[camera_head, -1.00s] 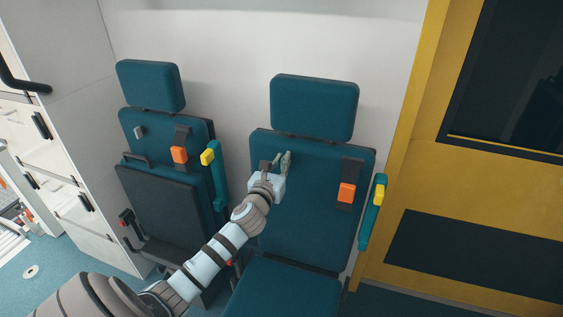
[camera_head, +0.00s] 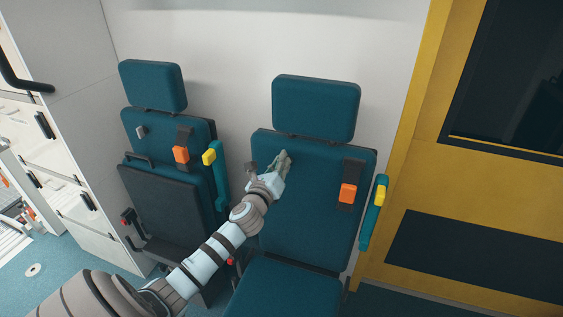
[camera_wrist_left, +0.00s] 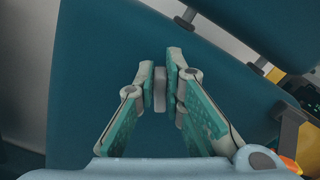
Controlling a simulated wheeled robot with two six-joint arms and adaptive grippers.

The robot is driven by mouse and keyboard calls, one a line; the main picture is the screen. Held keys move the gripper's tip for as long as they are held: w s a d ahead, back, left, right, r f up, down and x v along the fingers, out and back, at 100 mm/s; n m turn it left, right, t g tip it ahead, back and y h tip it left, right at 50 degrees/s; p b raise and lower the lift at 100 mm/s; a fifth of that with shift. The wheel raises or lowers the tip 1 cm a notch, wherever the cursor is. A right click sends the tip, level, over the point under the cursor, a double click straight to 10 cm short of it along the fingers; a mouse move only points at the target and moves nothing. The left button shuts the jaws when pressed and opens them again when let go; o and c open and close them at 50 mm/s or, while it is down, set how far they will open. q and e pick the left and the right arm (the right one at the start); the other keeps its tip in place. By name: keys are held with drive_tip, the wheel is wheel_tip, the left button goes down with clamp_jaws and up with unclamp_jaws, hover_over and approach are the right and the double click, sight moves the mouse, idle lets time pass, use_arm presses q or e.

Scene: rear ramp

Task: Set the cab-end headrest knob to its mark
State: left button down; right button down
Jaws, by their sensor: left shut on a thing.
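Two teal seats stand side by side, each with a headrest: the left headrest (camera_head: 152,86) and the right headrest (camera_head: 315,108). My left gripper (camera_head: 284,157) is at the upper left of the right seat's backrest (camera_head: 312,218), below that headrest. In the left wrist view its fingers (camera_wrist_left: 161,74) are shut on a small grey knob (camera_wrist_left: 160,92). In the head view the gripper hides this knob. A similar grey knob (camera_head: 141,132) sits on the left seat's backrest. I cannot make out a mark by the held knob. My right gripper is not in view.
Orange buckles (camera_head: 347,193) hang on dark straps on both backrests. Teal armrests with yellow ends (camera_head: 381,192) stand folded up beside the seats. White cabinets (camera_head: 75,130) are at the left, a yellow door frame (camera_head: 412,140) at the right.

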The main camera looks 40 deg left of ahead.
use_arm(q)
drive_tip(key=shift+s+a+f+n+b, duration=0.2)
drive_tip(key=shift+n+b, duration=0.3)
drive_tip(key=shift+n, duration=1.55)
drive_tip(key=shift+w+a+f+n+b, duration=0.2)
drive_tip(key=shift+n+b, duration=0.35)
drive_tip(key=shift+n, duration=1.55)
drive_tip(key=shift+s+a+f+n+b, duration=0.1)
drive_tip(key=shift+f+n+b, duration=0.3)
drive_tip(key=shift+n, duration=1.65)
drive_tip(key=shift+r, duration=0.15)
drive_tip(key=c, duration=1.8)
unclamp_jaws()
drive_tip(key=shift+o, duration=0.6)
